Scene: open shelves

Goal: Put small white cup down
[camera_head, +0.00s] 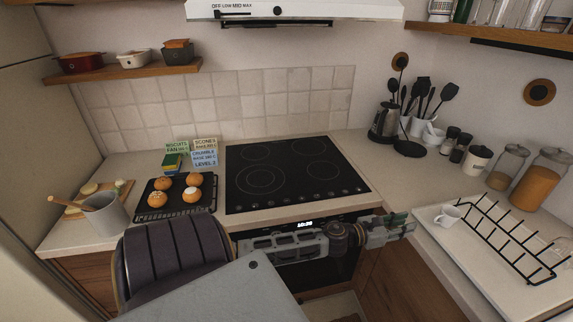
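The small white cup (448,215) is upright at the left end of the pale drain board (432,236) on the right counter, beside the black dish rack. Its handle side faces left. My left gripper (411,224) reaches in from the left, in front of the oven, with its tips just left of the cup. A small gap shows between the tips and the cup. Its fingers look spread and hold nothing that I can see. My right gripper is not in view.
The black wire rack (505,235) stands right of the cup. The black hob (290,172) is bare.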

